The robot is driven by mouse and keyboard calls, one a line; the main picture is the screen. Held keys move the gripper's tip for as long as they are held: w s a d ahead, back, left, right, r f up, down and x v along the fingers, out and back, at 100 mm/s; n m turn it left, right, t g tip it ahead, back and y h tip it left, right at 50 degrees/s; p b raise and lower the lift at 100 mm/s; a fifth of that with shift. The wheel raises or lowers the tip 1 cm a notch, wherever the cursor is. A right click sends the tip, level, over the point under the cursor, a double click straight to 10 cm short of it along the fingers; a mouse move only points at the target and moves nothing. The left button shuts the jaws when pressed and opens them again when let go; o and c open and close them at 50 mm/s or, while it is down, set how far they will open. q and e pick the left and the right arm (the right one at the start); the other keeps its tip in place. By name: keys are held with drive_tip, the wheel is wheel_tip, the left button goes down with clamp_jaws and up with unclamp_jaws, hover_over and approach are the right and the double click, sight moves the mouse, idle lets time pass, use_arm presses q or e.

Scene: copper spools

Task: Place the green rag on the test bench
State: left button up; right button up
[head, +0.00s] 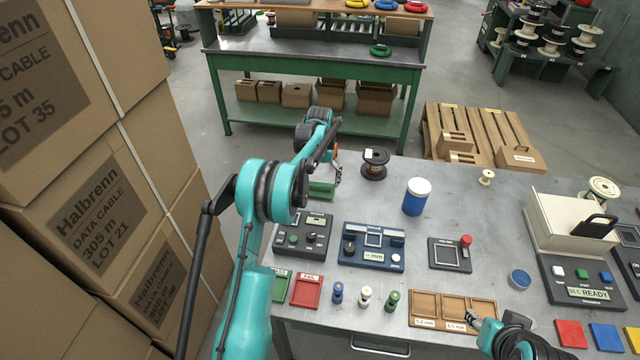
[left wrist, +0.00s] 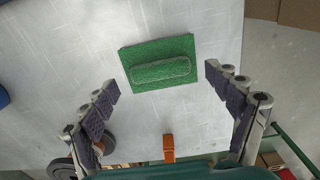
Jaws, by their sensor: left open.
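The green rag (left wrist: 150,49) lies on the grey test bench (left wrist: 60,35), a folded strip raised across its middle. In the head view part of the rag (head: 321,190) shows at the bench's far left, partly hidden by my left arm. My left gripper (head: 335,168) is above the rag there. In the left wrist view my left gripper (left wrist: 162,78) is open and empty, its fingers spread to either side of the rag and apart from it. My right gripper (head: 474,318) is low at the right, by the wooden tray; its jaws are too small to tell.
A dark copper spool (head: 374,170) and a blue jar (head: 416,197) stand right of the rag. Test devices (head: 371,246), red and green trays (head: 307,291) and a wooden tray (head: 453,299) fill the front. Stacked cartons (head: 120,180) rise at left.

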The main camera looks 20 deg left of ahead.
sight(320, 185)
use_arm(q)
drive_tip(key=s+d+r+t+p, duration=0.1)
drive_tip(key=s+d+r, duration=0.2)
drive_tip(key=r, duration=0.6)
drive_tip(key=s+d+r+t+p, duration=0.1)
drive_tip(key=s+d+r, duration=0.25)
drive_tip(key=r, duration=0.65)
drive_tip(key=s+d+r+m+t, duration=0.2)
drive_tip(key=s+d+r, duration=0.2)
drive_tip(key=s, duration=0.6)
drive_tip(key=s+d+f+t, duration=0.1)
drive_tip(key=s+d+f, duration=0.1)
drive_tip(key=s, duration=0.7)
drive_tip(key=s+d+f+m+t, duration=0.1)
drive_tip(key=s+d+f+t, duration=0.1)
drive_tip(key=s, duration=0.7)
wheel_tip(320, 185, down, 2)
drive_tip(key=shift+s+d+f, duration=0.1)
drive_tip(key=shift+s+d, duration=0.15)
drive_tip(key=shift+d, duration=0.6)
